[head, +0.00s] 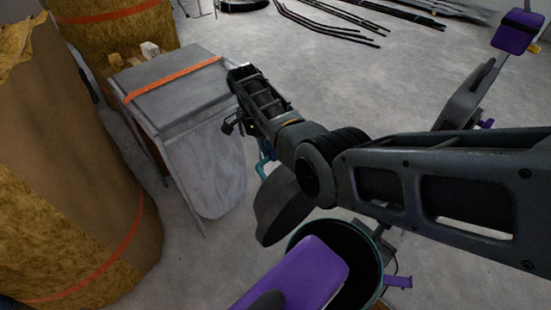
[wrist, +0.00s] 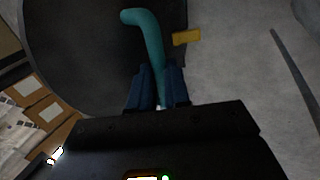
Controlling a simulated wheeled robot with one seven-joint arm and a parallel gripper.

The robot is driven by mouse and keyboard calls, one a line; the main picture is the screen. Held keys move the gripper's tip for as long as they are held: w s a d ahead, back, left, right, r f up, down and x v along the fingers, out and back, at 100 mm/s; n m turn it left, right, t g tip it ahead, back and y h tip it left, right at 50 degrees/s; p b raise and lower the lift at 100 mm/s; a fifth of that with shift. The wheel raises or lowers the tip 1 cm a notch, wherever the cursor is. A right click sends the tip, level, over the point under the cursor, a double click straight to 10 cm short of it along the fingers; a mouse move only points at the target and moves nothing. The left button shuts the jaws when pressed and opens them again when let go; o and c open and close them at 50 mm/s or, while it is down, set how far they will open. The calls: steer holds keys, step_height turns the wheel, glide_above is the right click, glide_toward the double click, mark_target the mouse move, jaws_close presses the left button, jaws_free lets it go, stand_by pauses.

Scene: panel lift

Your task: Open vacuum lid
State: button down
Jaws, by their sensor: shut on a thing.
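The vacuum's dark drum (head: 357,266) with a teal rim stands at the bottom of the head view, its top open. A dark grey round lid (head: 283,212) is tilted up beside the drum's upper left. The lid fills the left of the wrist view (wrist: 80,55). Its curved teal handle (wrist: 150,40) runs down between the blue fingers of my gripper (wrist: 158,78). My gripper is shut on this handle. In the head view, a bit of teal handle (head: 263,165) shows below my wrist, and my fingertips are hidden.
A grey draped table (head: 170,80) with an orange strap stands to the left. Large wrapped insulation rolls (head: 75,170) stand further left. A purple part (head: 300,272) lies in front of the drum opening. Dark rods (head: 330,22) lie on the floor behind, with clear floor between.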

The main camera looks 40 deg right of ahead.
steer(key=shift+g, duration=0.9)
steer(key=w+f+b, duration=0.3)
steer(key=b, duration=0.5)
steer(key=shift+w+f, duration=0.1)
steer(key=shift+w, duration=0.05)
steer(key=shift+w+a, duration=0.1)
steer(key=c, duration=1.1)
jaws_free()
steer(key=shift+w+r, duration=0.1)
steer(key=shift+r, duration=0.1)
steer(key=shift+w+r, duration=0.1)
steer(key=shift+r, duration=0.05)
steer(key=b+v, duration=0.4)
steer(key=v, duration=0.3)
steer(key=shift+w+r+b, duration=0.2)
steer(key=shift+r+b, duration=0.05)
steer(key=shift+b, duration=0.05)
